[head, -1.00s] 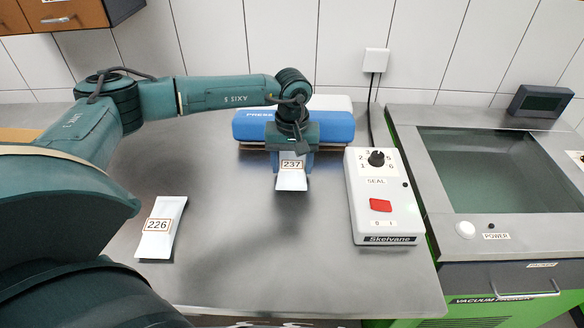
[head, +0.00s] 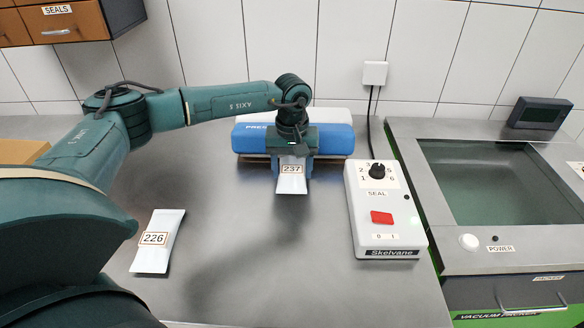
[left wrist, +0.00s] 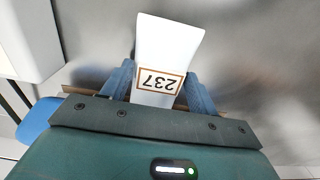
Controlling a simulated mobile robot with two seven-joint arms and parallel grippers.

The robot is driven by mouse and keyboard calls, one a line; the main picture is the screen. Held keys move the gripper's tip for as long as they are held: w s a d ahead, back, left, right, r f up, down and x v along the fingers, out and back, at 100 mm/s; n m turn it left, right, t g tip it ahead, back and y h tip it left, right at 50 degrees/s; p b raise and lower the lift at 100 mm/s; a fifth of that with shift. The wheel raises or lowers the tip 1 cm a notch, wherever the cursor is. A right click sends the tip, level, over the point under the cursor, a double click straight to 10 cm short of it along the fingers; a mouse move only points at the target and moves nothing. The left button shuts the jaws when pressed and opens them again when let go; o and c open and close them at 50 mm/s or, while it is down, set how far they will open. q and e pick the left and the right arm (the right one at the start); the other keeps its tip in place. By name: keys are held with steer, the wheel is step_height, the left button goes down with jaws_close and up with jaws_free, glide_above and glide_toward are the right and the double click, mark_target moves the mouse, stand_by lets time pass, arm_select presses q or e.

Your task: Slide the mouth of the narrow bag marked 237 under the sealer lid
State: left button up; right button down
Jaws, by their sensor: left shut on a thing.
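The narrow white bag marked 237 (head: 292,182) is in my left gripper (head: 292,178), in front of the sealer. It also shows in the left wrist view (left wrist: 162,62), between the two blue fingers (left wrist: 160,88), with its label upside down there. The gripper is shut on it. The bag's far end is hidden under the gripper, so I cannot tell whether its mouth is under the lid. The sealer's blue lid (head: 338,139) lies behind the gripper, partly covered by my arm. My right gripper is not in view.
A second white bag marked 226 (head: 157,243) lies on the steel table (head: 235,270) at the left front. The seal control box (head: 384,212) stands right of the gripper. A vacuum packer (head: 485,185) is further right. Drawers (head: 62,22) hang at the upper left.

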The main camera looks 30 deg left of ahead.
arm_select(q)
steer(key=o, duration=1.3)
